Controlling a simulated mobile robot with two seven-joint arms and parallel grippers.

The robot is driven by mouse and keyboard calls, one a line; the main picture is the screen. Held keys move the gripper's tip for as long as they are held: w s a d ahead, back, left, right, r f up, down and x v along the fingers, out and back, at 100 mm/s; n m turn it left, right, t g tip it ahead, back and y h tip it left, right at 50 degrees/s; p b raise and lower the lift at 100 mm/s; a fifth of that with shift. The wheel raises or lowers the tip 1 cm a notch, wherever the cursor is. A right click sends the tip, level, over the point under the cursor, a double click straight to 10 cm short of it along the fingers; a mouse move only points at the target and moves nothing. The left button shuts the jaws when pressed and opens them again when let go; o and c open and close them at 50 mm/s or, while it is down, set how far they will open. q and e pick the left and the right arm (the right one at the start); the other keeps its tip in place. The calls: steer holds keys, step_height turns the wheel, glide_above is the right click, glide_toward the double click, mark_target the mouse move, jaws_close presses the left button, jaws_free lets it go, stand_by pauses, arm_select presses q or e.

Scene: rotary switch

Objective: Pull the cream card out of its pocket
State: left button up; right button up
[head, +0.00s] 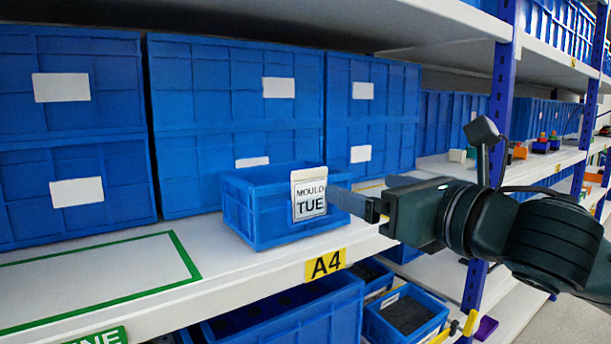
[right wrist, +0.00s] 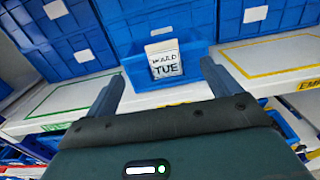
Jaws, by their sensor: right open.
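The cream card (head: 309,175) shows as a pale strip above a white face reading "MOULD TUE" on the front of a small blue bin (head: 270,233). Its lower part sits in the pocket, whose edges are hard to make out. In the right wrist view the card (right wrist: 162,46) is upright, ahead and between the lines of my fingers. My right gripper (head: 360,190) is open and empty, just right of the card in the head view. The near finger's tip overlaps the card's right edge there; I cannot tell whether it touches. My left gripper is not in view.
The bin stands on a white shelf (head: 110,280) above a yellow A4 label (head: 325,264). Large stacked blue crates (head: 235,110) rise behind it. A green-outlined area to the left is empty. A blue upright post (head: 503,70) stands right, behind my arm.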

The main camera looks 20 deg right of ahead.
steer(key=w+p, duration=0.1)
steer(key=p, duration=0.4)
glide_toward(312, 170)
steer(key=x, duration=0.2)
steer(key=shift+x, duration=3.1)
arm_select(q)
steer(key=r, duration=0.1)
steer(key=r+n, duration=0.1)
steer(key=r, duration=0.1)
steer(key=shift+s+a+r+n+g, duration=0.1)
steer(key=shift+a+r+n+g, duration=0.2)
arm_select(e)
steer(key=shift+c, duration=0.4)
steer(key=c, duration=1)
